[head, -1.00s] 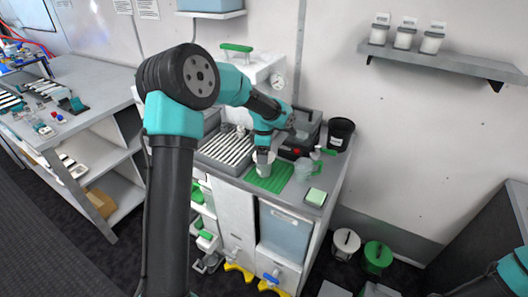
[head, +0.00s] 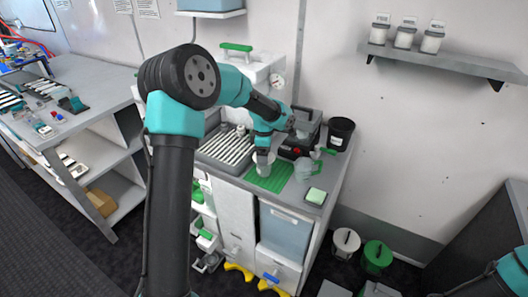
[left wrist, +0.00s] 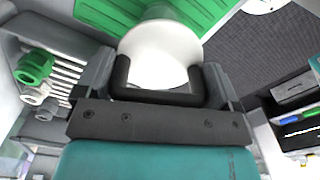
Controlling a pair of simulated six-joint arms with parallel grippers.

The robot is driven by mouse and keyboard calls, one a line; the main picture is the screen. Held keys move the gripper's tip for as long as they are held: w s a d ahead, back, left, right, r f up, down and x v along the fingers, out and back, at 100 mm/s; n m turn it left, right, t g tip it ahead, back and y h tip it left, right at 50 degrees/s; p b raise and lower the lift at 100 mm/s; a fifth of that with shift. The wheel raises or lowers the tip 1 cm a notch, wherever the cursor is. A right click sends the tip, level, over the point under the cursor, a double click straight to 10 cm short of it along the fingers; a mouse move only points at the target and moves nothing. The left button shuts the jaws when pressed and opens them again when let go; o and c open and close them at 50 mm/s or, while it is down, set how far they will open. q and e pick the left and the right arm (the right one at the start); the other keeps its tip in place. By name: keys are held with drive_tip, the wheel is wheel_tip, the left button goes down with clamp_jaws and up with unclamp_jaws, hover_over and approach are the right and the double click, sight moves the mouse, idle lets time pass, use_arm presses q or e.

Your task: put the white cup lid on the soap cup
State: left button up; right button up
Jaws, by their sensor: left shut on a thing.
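The white cup lid (left wrist: 160,52) is held in my left gripper (left wrist: 158,88), with the black fingers closed around its near side. In the head view my left gripper (head: 264,153) points down over the green ribbed mat (head: 276,180) on the counter. A greyish cup (left wrist: 160,13), which looks like the soap cup, shows just beyond the lid in the left wrist view. It also shows below the gripper in the head view (head: 263,169). I cannot tell whether the lid touches the cup. My right gripper is out of view.
A pale green translucent jug (head: 304,173) and a green-topped sponge (head: 316,196) stand right of the mat. A black bucket (head: 340,133) and a dark machine (head: 301,143) are behind. A slatted drain tray (head: 226,148) is to the left.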

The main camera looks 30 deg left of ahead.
use_arm(q)
drive_tip(key=shift+f, duration=0.25)
drive_tip(key=o, duration=0.6)
drive_tip(key=shift+o, duration=0.2)
drive_tip(key=shift+r, duration=0.1)
drive_tip(key=shift+r, duration=5.45)
